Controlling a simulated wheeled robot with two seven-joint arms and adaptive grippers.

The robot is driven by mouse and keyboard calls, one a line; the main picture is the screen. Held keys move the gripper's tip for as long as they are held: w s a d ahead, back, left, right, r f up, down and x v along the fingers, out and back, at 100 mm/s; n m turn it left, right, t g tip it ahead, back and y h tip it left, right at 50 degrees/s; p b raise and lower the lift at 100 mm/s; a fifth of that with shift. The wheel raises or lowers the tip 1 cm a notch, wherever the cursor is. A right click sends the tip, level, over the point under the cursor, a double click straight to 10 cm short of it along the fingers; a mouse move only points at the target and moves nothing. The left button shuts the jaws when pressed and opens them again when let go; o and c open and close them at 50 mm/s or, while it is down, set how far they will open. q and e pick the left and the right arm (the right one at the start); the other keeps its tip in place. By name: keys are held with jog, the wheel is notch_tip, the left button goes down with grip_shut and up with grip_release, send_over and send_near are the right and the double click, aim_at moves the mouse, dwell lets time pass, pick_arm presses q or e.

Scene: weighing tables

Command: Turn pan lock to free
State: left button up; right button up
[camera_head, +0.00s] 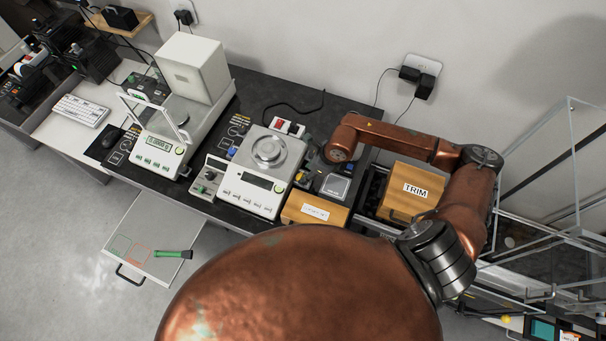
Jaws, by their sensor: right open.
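A white balance (249,186) with a round metal pan (269,151) stands mid-table, its display and buttons facing the front. I cannot make out which part is the pan lock. A small grey control box (207,178) with knobs sits at its left, and a red switch (280,124) shows behind the pan. My copper right arm reaches in from the right. Its wrist is just right of the balance, and my right gripper (314,168), open, points down there, small and partly hidden by the wrist. I see nothing held in it. My left gripper is not in view.
A balance with a glass shield (156,150) and white housing stands at the left. A wooden TRIM box (413,191) and another wooden box (315,210) flank a dark device (335,187). Glass panels stand at the right. An open drawer (150,240) juts out at the front left.

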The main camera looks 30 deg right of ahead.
aim_at(300, 177)
jog(key=shift+x, duration=1.7)
jog(key=shift+a, duration=0.1)
jog(key=shift+s, duration=0.1)
grip_shut()
